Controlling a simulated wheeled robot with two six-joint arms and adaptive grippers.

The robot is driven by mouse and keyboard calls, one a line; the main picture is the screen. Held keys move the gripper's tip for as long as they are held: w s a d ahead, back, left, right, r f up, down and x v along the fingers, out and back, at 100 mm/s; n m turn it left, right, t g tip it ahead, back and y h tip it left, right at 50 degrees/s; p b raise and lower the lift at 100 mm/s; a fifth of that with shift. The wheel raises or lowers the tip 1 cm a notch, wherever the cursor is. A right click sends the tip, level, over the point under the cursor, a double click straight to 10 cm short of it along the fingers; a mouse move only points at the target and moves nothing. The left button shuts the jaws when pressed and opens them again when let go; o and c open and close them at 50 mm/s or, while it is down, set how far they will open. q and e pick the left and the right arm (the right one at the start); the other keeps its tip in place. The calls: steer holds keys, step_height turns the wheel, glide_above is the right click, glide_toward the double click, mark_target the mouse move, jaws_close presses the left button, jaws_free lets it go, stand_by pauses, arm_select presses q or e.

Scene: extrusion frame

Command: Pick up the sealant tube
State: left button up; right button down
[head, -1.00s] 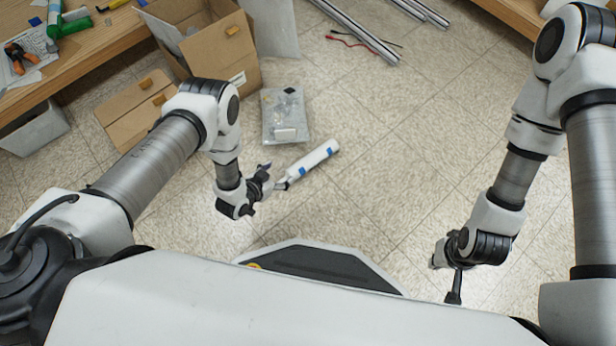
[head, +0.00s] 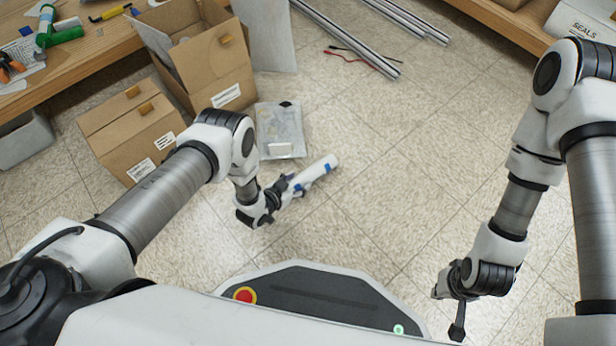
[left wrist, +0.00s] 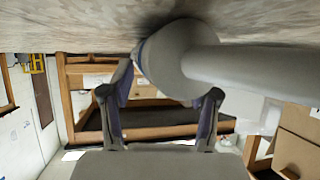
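The sealant tube (head: 317,172) is a white cylinder with blue marks, lying slantwise on or just above the floor in front of my base. My left gripper (head: 284,189) is at its near-left end and partly hides that end. In the left wrist view the tube (left wrist: 250,70) looks grey and comes in from the right, with its rounded end between the two fingers (left wrist: 172,88). The fingers stand apart, one on each side of it; a firm hold does not show. My right gripper (head: 457,318) hangs low at the right, away from the tube; its fingers look together.
A clear bag of parts (head: 280,131) lies on the floor just beyond the tube. Metal extrusions (head: 345,38) and a red-and-black lead (head: 352,56) lie farther back. The floor to the right is clear.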

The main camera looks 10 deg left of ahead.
arm_select(q)
jaws_close()
